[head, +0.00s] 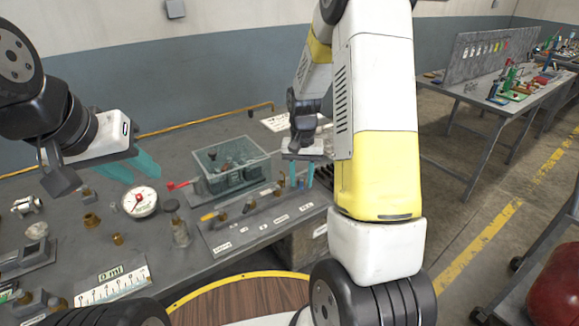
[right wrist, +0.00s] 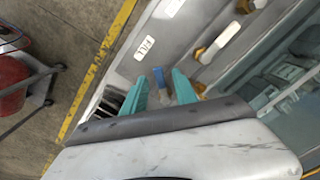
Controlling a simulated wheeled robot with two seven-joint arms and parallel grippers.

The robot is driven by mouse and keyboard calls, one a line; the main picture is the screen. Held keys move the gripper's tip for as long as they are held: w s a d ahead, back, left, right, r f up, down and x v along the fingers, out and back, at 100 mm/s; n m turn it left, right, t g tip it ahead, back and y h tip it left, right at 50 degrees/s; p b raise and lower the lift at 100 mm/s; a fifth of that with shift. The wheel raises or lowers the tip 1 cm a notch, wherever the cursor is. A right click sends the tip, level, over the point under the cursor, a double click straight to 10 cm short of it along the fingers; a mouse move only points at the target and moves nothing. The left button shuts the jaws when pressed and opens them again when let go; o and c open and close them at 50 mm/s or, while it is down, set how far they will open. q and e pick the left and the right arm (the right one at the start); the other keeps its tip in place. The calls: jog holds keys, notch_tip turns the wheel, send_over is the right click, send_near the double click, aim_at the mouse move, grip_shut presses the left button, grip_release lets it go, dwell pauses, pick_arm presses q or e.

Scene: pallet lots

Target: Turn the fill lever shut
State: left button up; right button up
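The fill lever (right wrist: 158,76) has a blue handle and stands by a "FILL" label (right wrist: 145,47) on a grey valve panel (right wrist: 125,68). In the right wrist view my right gripper (right wrist: 160,92) is open, with one teal finger on each side of the lever. I cannot tell whether either finger touches it. In the head view the right gripper (head: 297,175) is over the right end of the panel (head: 262,222), and the lever is small there between the fingers. My left gripper (head: 133,168) is open and empty above the left part of the table.
Other levers, one with a yellow handle (head: 211,216), stand left along the panel. A clear bin (head: 262,163) is behind it, with a red lever (head: 180,185) beside it. A round gauge (head: 139,201), a bottle (head: 181,234) and brass fittings (head: 92,220) stand further left.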

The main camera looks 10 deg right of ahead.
grip_shut()
jog(key=shift+a+m, duration=0.1)
jog(key=shift+m, duration=0.2)
jog(key=m, duration=0.2)
jog(key=w+a+m, duration=0.1)
jog(key=m, duration=0.1)
jog(key=shift+a, duration=0.2)
jog(key=m, duration=0.2)
jog(key=w+m, duration=0.1)
jog(key=a+m, duration=0.1)
jog(key=m, duration=0.1)
jog(key=shift+w+m, duration=0.2)
jog(key=shift+m, duration=0.1)
dwell(0.4)
grip_release()
